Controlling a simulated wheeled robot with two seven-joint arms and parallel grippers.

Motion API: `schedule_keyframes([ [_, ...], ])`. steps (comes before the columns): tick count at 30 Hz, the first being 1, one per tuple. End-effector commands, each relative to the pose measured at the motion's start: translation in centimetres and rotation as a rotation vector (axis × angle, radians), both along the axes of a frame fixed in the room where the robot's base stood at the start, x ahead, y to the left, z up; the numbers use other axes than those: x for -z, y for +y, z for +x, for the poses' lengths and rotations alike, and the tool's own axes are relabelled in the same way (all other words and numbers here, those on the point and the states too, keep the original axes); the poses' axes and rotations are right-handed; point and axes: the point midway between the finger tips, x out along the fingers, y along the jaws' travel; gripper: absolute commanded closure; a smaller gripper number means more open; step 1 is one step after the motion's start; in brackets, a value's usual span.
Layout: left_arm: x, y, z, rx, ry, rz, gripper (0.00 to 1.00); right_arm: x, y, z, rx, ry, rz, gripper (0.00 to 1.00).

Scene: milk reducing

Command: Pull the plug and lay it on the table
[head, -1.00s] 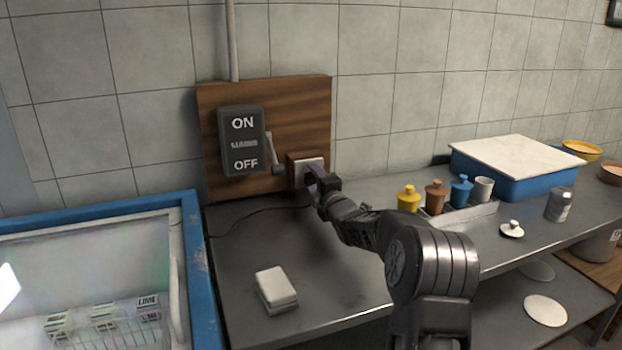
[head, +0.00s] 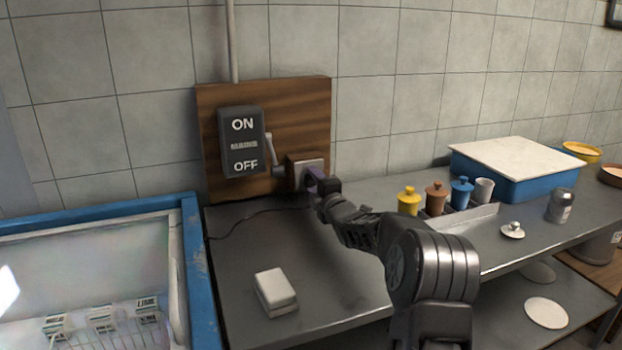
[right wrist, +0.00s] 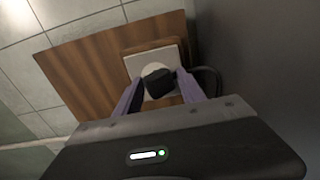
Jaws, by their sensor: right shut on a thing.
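The black plug (right wrist: 159,84) shows in the right wrist view between the two purple fingers of my right gripper (right wrist: 158,88). It is in front of the white socket plate (right wrist: 137,65), and I cannot tell whether its pins are still in the socket. In the head view my right gripper (head: 319,185) is at the socket (head: 309,168), and its fingers hide the plug there. The gripper is shut on the plug. A dark cord (head: 250,214) runs left over the grey metal table (head: 350,275). My left gripper is not in view.
A wooden board (head: 295,110) on the tiled wall carries an ON/OFF switch box (head: 242,141) with a lever. A white block (head: 275,290) lies on the table. Colored jars (head: 436,198) and a blue crate (head: 510,180) stand right. An open freezer (head: 190,250) is left.

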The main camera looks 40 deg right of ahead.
Motion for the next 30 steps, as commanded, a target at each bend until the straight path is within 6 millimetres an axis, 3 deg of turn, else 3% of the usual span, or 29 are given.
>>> schedule_keyframes([
  [4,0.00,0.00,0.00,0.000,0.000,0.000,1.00,-0.08,0.21,0.15,-0.004,-0.002,0.000,0.99],
  [15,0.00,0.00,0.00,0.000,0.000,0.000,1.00,-0.16,0.21,0.16,-0.004,-0.004,0.000,1.00],
  [16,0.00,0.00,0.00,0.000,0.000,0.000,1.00,-0.17,0.21,0.16,-0.004,-0.004,0.000,0.53],
  [25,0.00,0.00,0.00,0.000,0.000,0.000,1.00,-0.03,0.22,0.16,-0.004,-0.001,0.001,0.28],
  [30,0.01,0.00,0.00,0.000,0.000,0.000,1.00,0.03,0.18,0.12,-0.003,0.000,0.001,0.27],
])
